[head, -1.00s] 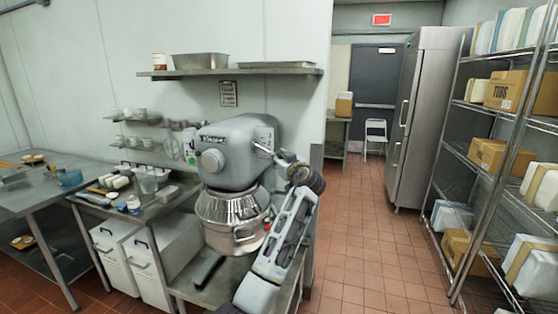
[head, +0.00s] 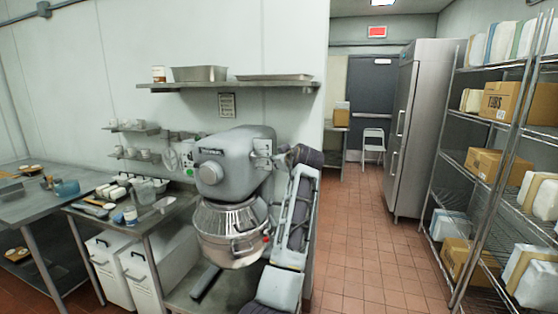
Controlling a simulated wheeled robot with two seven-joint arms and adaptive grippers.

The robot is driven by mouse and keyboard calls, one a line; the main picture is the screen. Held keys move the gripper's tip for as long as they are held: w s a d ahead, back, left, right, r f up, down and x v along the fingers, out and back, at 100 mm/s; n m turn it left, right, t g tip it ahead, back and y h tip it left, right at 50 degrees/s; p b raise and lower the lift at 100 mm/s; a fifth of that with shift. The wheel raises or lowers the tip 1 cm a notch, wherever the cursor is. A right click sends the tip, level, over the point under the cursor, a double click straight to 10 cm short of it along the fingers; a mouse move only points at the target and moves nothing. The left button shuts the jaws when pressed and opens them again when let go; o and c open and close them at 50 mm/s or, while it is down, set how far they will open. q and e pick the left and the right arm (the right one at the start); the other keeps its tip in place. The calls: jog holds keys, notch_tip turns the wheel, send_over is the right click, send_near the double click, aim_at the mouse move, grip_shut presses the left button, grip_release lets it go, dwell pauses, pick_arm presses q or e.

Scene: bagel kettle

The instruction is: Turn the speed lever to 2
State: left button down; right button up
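The grey stand mixer (head: 232,160) stands on a low metal table, with its steel bowl (head: 228,218) under the head. A light control plate (head: 263,147) is on the right side of the mixer head. The speed lever and its numbers are too small and partly covered to read. My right arm rises from the bottom on the right of the bowl. My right gripper (head: 273,159) is at the side of the mixer head, just below the control plate. Its fingers are too small and dark to tell open from shut, or whether they touch the lever. My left gripper is out of view.
A wall shelf (head: 228,86) with pans hangs above the mixer. A metal table (head: 150,216) with small containers stands to the left. A wire rack (head: 487,195) with boxes is on the right, beside a steel fridge (head: 419,125). The tiled floor (head: 364,235) between is clear.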

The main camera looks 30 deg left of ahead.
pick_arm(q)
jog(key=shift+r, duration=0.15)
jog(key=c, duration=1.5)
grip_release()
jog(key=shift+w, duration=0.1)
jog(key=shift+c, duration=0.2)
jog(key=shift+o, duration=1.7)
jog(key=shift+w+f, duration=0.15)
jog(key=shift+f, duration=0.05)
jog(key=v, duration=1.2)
